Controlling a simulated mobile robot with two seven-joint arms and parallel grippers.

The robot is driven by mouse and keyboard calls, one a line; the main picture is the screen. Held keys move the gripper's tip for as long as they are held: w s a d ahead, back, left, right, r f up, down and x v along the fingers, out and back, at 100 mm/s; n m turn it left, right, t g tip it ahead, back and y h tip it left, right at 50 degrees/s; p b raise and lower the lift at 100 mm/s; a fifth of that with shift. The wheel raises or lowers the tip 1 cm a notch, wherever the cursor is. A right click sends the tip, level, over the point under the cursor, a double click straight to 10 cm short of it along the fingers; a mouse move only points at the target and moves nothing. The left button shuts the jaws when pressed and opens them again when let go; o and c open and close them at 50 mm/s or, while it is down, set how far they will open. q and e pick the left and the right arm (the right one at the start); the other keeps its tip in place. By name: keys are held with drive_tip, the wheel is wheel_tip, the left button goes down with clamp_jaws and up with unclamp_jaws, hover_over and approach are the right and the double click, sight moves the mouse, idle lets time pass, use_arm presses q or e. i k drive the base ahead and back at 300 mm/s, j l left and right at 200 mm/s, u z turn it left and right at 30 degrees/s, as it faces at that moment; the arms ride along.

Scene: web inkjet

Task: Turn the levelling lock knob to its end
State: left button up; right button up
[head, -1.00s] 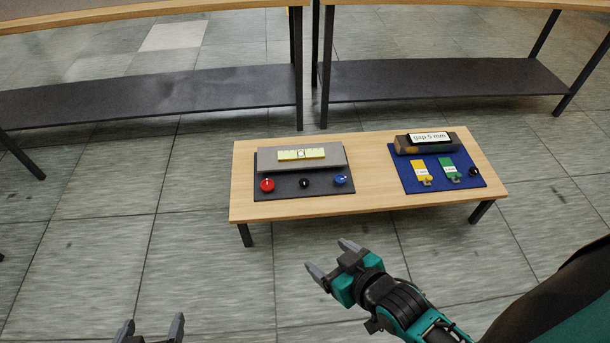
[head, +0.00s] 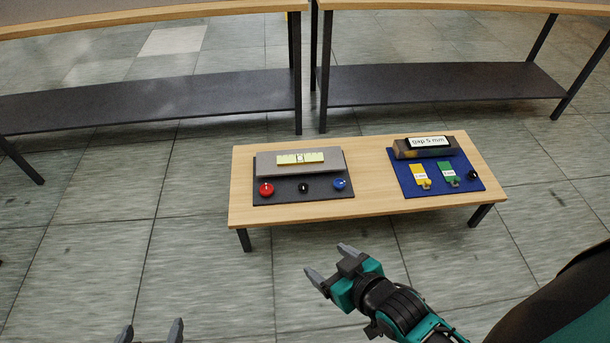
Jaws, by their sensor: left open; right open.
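A dark grey panel (head: 283,198) lies on the left part of a low wooden table. It carries a red knob (head: 266,189) at left, a small black knob (head: 303,187) in the middle and a blue knob (head: 340,184) at right. Which one is the levelling lock knob I cannot tell. Behind them a grey block (head: 265,168) bears a yellow spirit level (head: 300,158). My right gripper (head: 328,266) is open and empty, in front of the table and apart from it. My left gripper (head: 150,333) is open at the bottom edge, mostly cut off.
The low table (head: 375,200) also holds a blue mat (head: 408,182) with a yellow tag (head: 420,175), a green tag (head: 448,173), a black knob (head: 473,175) and a block (head: 400,149) labelled "gap 5 mm". Long benches stand behind. Floor in front is clear.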

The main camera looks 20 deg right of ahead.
sight(303, 187)
drive_tip(key=i, duration=1.4)
